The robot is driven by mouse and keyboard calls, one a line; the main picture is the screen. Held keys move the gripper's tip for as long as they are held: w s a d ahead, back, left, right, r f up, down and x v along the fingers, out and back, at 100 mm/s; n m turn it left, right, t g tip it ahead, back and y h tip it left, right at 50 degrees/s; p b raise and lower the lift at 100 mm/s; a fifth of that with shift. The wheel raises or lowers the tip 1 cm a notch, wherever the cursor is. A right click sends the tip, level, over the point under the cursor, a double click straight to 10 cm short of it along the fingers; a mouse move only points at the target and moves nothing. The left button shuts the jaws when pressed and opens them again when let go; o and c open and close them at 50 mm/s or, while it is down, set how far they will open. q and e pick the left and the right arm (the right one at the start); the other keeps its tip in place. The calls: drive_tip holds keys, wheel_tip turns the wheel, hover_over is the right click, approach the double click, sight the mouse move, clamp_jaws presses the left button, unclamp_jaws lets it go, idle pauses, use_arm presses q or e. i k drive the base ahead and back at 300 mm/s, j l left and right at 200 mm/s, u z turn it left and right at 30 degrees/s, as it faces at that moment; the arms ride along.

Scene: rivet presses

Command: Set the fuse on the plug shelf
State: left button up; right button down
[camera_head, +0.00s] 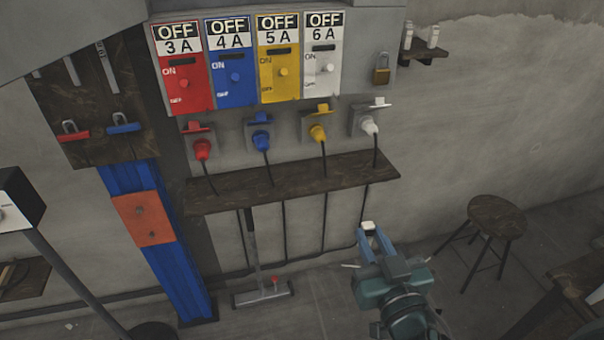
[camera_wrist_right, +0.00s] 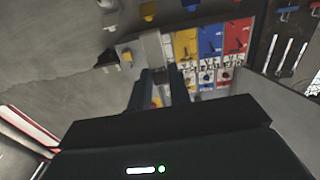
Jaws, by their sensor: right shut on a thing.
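The plug shelf (camera_head: 290,183) is a dark wooden board on the wall below the red, blue, yellow and white plugs. Its visible top is bare apart from the plug cords crossing it. My right gripper (camera_head: 371,241) is below and in front of the shelf's right end, apart from it. It is shut on a small white fuse (camera_head: 368,227), whose top shows at the fingertips. In the right wrist view the gripper's dark fingers (camera_wrist_right: 160,90) point towards the switch panels; the fuse is hard to make out there. My left gripper is not in view.
Switch panels marked OFF hang above the plugs, with a brass padlock (camera_head: 381,69) beside them. Two white fuse-like pieces stand on a small shelf (camera_head: 424,57) at upper right. A round stool (camera_head: 497,215) stands at right. A broom (camera_head: 263,294) leans below the shelf.

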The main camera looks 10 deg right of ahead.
sight(383, 166)
drive_tip(key=i+l+z, duration=0.2)
drive_tip(key=i, duration=0.25)
drive_tip(key=i+l+z, duration=0.15)
drive_tip(key=i, duration=0.35)
drive_tip(key=i+l+z, duration=0.2)
drive_tip(key=i, duration=0.25)
